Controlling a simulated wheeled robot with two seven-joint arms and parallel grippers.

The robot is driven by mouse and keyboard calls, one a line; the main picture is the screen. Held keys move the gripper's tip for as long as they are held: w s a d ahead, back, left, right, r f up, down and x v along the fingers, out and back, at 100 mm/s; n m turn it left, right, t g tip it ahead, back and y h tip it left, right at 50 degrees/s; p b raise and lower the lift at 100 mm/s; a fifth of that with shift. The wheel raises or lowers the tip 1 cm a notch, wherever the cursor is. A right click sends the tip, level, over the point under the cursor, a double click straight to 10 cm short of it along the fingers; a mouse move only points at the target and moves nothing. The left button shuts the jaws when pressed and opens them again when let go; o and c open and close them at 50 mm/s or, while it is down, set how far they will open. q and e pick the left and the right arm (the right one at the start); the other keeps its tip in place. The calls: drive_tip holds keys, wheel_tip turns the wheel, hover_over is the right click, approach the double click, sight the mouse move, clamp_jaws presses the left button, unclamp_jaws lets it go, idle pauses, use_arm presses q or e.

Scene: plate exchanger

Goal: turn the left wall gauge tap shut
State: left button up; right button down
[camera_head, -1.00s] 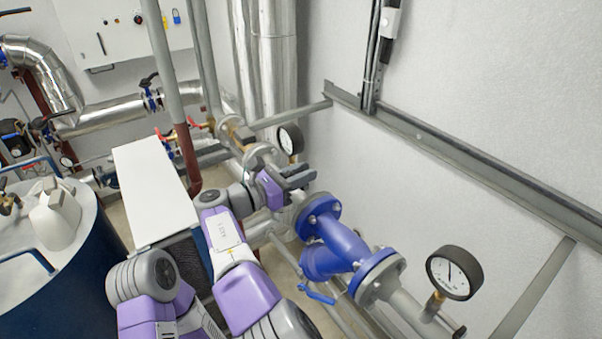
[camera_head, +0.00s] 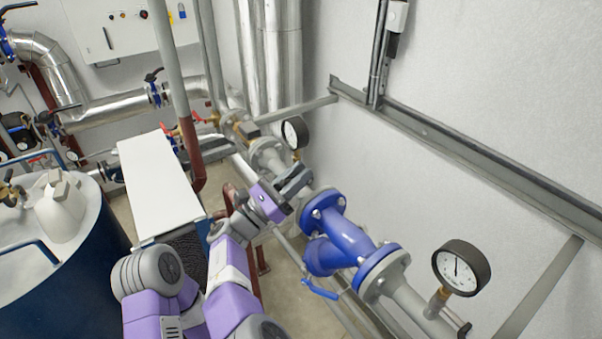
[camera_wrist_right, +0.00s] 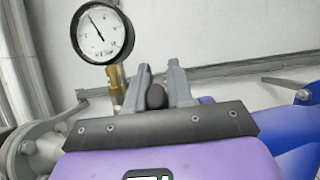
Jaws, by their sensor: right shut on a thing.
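The left wall gauge (camera_head: 294,132) has a white dial and black rim, and sits on a brass stem above the grey pipe. It shows large in the right wrist view (camera_wrist_right: 102,35), with its brass stem (camera_wrist_right: 117,80) just left of my fingers. My right gripper (camera_head: 296,182) is just below this gauge, beside the pipe. In the right wrist view its two grey fingers (camera_wrist_right: 158,88) are closed on a dark rounded piece, the tap handle (camera_wrist_right: 156,97). The rest of the tap is hidden behind the gripper. My left gripper is not in view.
A blue flanged valve body (camera_head: 340,245) lies on the pipe right of my gripper, with a blue lever (camera_head: 320,289) below. A second gauge (camera_head: 461,268) stands further right. A white-topped box (camera_head: 155,185) and a blue tank (camera_head: 60,290) are at left.

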drive_tip(key=shift+s+a+f+t+h, duration=0.15)
drive_tip(key=shift+a+f+t+h, duration=0.2)
drive_tip(key=shift+h, duration=0.25)
drive_tip(key=shift+d, duration=0.1)
drive_tip(key=c, duration=1.1)
unclamp_jaws()
drive_tip(key=shift+s, duration=0.1)
